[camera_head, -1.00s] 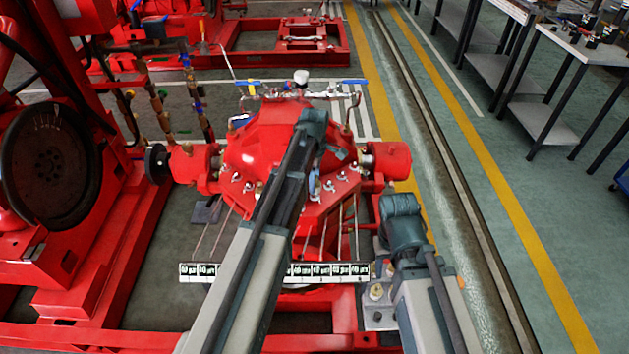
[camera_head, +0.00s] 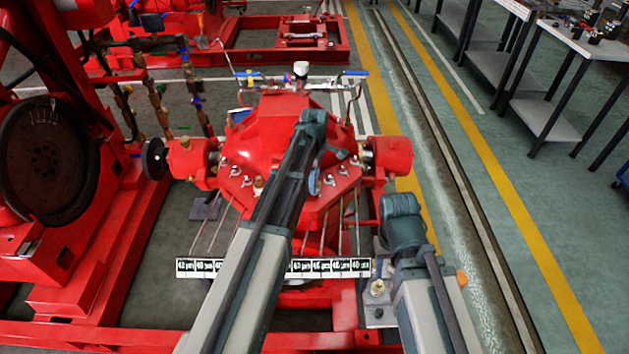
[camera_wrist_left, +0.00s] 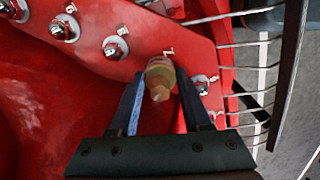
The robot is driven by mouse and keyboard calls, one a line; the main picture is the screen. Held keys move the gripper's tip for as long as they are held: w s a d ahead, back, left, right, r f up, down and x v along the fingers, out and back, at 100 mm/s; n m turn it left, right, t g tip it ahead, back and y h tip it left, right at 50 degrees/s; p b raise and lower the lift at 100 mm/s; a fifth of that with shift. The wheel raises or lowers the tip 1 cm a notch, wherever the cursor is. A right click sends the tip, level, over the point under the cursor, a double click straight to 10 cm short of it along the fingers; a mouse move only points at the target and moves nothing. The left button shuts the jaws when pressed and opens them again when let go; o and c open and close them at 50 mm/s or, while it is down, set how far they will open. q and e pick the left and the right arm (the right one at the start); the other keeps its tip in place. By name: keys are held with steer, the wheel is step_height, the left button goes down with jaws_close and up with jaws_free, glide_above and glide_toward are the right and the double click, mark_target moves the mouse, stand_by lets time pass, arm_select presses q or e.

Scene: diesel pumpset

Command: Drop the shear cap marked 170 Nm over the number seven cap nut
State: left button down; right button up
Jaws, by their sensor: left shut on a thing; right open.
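In the left wrist view, my left gripper (camera_wrist_left: 160,85) is shut on a tan, brass-coloured cap (camera_wrist_left: 159,76). The cap is over the red flange beside the printed number 7, and it hides whatever lies under it. I cannot tell whether it touches the nut, and no 170 Nm marking is readable. In the head view, the left gripper's blue finger (camera_head: 314,183) shows at the red pump housing (camera_head: 262,150), partly hidden by my own arm. My right gripper is at the end of the right arm (camera_head: 402,222), its fingers mostly hidden.
Several numbered nuts (camera_wrist_left: 116,48) line the flange. A white label strip (camera_head: 335,267) with torque markings crosses in front of the pump. A grey plate (camera_head: 380,316) carries another brass-coloured piece (camera_head: 377,287). The aisle floor (camera_head: 480,200) at right is clear.

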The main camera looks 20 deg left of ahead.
arm_select(q)
steer(key=shift+f, duration=0.2)
steer(key=shift+c, duration=1.4)
jaws_free()
steer(key=shift+r, duration=0.1)
steer(key=shift+r, duration=0.1)
step_height(320, 180, up, 14)
steer(key=p, duration=1.3)
steer(key=shift+f+p, duration=0.2)
steer(key=shift+p, duration=0.2)
steer(key=shift+r, duration=0.1)
step_height(320, 180, up, 7)
steer(key=p, duration=0.7)
